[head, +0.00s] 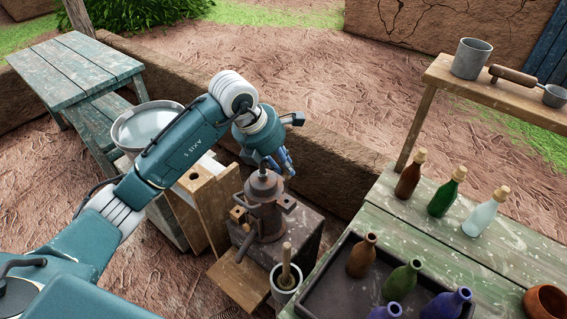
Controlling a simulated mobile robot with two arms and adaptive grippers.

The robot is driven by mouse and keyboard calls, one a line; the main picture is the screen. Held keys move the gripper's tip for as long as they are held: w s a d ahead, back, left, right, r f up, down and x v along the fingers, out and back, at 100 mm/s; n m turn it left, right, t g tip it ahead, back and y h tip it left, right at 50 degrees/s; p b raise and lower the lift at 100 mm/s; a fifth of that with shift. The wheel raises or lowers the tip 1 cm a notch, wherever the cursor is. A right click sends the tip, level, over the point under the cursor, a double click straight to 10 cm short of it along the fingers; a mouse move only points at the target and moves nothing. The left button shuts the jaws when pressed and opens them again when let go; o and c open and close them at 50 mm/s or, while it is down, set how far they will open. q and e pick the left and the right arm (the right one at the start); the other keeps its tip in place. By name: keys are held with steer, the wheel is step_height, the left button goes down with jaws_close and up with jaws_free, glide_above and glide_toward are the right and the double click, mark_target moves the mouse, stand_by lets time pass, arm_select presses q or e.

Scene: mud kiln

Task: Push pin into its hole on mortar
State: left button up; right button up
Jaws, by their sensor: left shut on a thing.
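A dark metal vessel with a domed top (264,187), apparently the mortar, stands upright on a block at the centre. Small wooden knobs and a metal bracket stick out from its sides. My left gripper (284,163) is at the far right of its top, with its fingers pointing down. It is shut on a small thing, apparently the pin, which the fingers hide. I cannot tell whether the pin touches the vessel, and its hole cannot be made out. My right gripper is out of view.
A pale cup with a wooden stick (287,276) stands in front of the block. A green table (420,225) at the right bears bottles and a dark tray (320,290). Wooden boards (210,205) and a metal basin (150,127) stand left. A low mud wall (330,155) runs behind.

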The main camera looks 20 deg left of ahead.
arm_select(q)
step_height(320, 180, down, 4)
steer(key=b, duration=0.3)
steer(key=shift+f, duration=0.15)
steer(key=shift+f+b, duration=0.55)
steer(key=shift+b, duration=0.05)
steer(key=shift+b, duration=0.3)
stand_by(0.4)
stand_by(0.5)
steer(key=shift+c, duration=0.2)
steer(key=shift+f+b, duration=0.15)
steer(key=shift+b, duration=0.15)
steer(key=shift+f, duration=0.3)
